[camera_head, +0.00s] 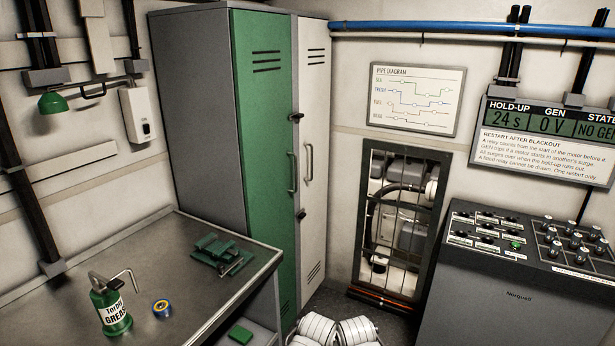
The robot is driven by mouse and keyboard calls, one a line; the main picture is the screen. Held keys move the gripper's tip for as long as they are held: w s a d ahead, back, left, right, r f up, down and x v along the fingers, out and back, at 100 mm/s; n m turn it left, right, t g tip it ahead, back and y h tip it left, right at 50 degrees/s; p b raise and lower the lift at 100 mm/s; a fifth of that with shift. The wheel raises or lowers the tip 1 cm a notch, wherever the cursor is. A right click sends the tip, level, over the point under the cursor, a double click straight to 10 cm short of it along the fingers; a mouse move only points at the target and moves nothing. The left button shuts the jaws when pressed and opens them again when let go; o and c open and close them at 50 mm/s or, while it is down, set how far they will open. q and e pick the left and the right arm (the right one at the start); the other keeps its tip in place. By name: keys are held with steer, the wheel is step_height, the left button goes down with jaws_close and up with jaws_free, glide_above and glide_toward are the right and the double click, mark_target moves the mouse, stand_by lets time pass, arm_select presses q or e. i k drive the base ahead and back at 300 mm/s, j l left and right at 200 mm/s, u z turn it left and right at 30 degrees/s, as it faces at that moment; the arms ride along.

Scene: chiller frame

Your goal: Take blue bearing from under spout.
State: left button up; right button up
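A small blue bearing (162,309) with a yellowish ring and dark centre lies flat on the metal workbench (185,255). It is just right of a green grease can (113,310), apart from it. The can's thin bent spout (127,277) reaches up and right, and its tip ends above the bench, short of the bearing in the picture. Whether the bearing is directly below the tip I cannot tell. Neither of my grippers shows; only white rounded parts, likely my own arms, show at the bottom middle.
A green vise-like tool (222,255) lies on the bench towards the right edge. A green block (240,335) sits on a lower shelf. Tall lockers (265,130) stand behind the bench. A control console (515,285) stands at right. The bench between bearing and tool is clear.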

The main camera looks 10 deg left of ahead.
mark_target(161, 306)
steer(key=i+l, duration=0.1)
steer(key=l, duration=0.7)
steer(key=u, duration=0.9)
steer(key=i+l, duration=0.05)
